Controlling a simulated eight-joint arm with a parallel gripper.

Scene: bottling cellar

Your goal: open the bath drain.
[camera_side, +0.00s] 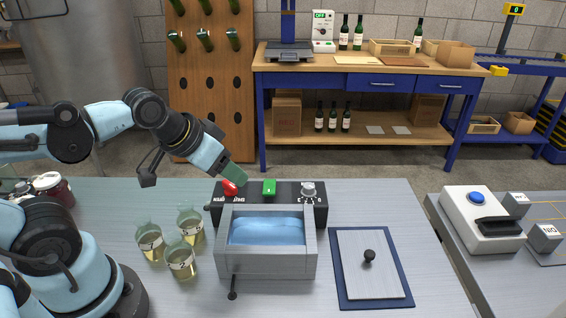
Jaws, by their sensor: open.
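The bath (267,262) is a grey metal box on the table, with blue water (266,230) in it. A small black handle (233,293) hangs at the lower left of its front and looks like the drain lever; its exact setting is hard to tell. Behind the bath is a black control panel (258,196) with a red knob (229,187), a green switch (269,187) and a grey dial (308,189). My gripper (235,176) is open, just above the red knob at the panel's left end; contact cannot be told. It is well above and behind the black handle.
Several bottles of pale yellow liquid (181,262) stand left of the bath. A grey lid with a black knob (369,257) lies on a blue-edged mat to the right. A white device with a blue button (480,215) stands farther right. The table's front middle is clear.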

